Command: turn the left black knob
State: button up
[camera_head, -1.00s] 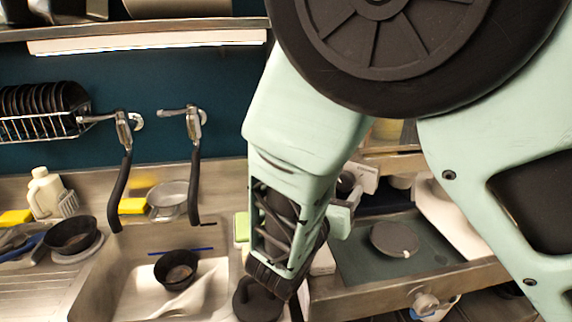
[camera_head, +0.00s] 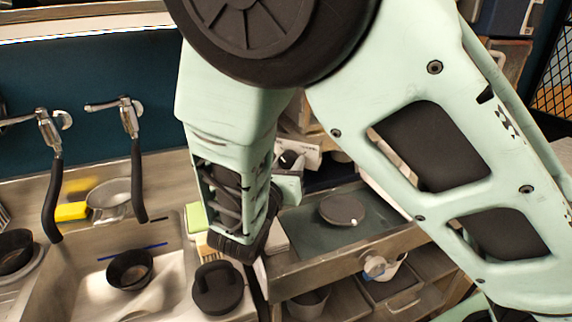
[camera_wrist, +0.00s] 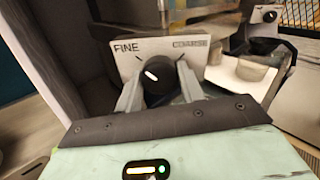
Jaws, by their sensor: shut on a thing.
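The left black knob (camera_wrist: 157,74) is round with a white pointer mark, on a pale panel (camera_wrist: 132,55) with "FINE" printed at its left and a second label at its right. The pointer tilts to the upper left. My gripper (camera_wrist: 160,86) has one grey finger on each side of the knob and is shut on it. A second black knob (camera_wrist: 269,16) shows on another pale panel farther right. In the head view, a pale panel with a black knob (camera_head: 290,159) shows just beyond my wrist, and my fingertips are hidden there.
A sink (camera_head: 84,283) with a black bowl (camera_head: 130,269) is at the left. A black round-handled object (camera_head: 217,289) stands below my wrist. A dark round disc (camera_head: 342,210) lies on the green surface (camera_head: 300,229) at the right. Shelving is below it.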

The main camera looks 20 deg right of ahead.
jog(key=shift+f+m+b, duration=0.1)
jog(key=shift+m+b, duration=0.2)
jog(key=m+b, duration=0.1)
jog(key=m, duration=0.1)
jog(key=m+b, duration=0.1)
jog(key=b, duration=0.1)
jog(key=shift+f+m+b, duration=0.2)
jog(key=shift+m+b, duration=0.1)
jog(key=shift+m, duration=0.1)
jog(key=m+b, duration=0.5)
jog(key=b, duration=0.1)
jog(key=shift+f+m+h, duration=0.1)
jog(key=shift+m+h, duration=0.2)
jog(key=m+b, duration=0.8)
jog(key=b, duration=0.3)
jog(key=shift+h, duration=0.3)
jog(key=shift+a+r+m+b, duration=0.1)
jog(key=shift+r+m+b, duration=0.15)
jog(key=shift+m+b, duration=0.15)
jog(key=o, duration=0.9)
jog(key=shift+r, duration=0.1)
jog(key=shift+o, duration=0.2)
